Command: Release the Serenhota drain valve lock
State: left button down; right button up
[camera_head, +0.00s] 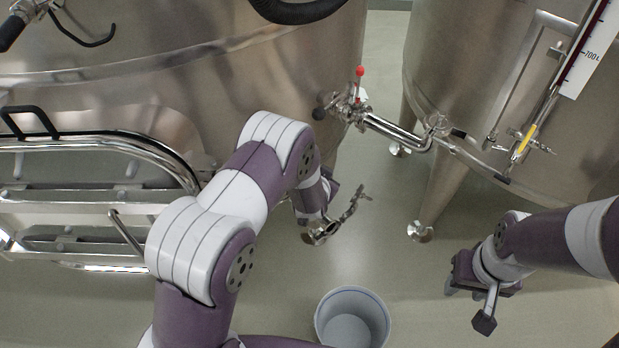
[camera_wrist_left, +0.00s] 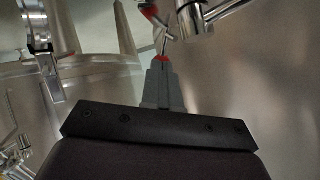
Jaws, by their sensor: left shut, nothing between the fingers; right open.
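A steel valve (camera_head: 347,108) with a red-tipped lever (camera_head: 360,72) sits low on the large left vat; no name is readable on it. The lever's red tip (camera_wrist_left: 162,58) also shows in the left wrist view, in line with the ends of my left fingers. I cannot tell whether they touch. My left gripper (camera_wrist_left: 162,75) is shut and empty there; in the head view my arm hides most of it. A red part (camera_wrist_left: 149,8) shows above it in the wrist view. My right gripper (camera_head: 482,287) is open and empty above the floor at lower right.
A curved steel pipe (camera_head: 397,132) runs right from the valve. A second vat (camera_head: 465,70) with a gauge stands at right. A steel fitting (camera_head: 345,212) shows beside my left arm. A white bucket (camera_head: 352,312) stands on the floor. A rail frame (camera_head: 90,145) is at left.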

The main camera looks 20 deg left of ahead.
jog(key=shift+r, duration=0.1)
jog(key=shift+r+p, duration=0.6)
jog(key=shift+r, duration=0.1)
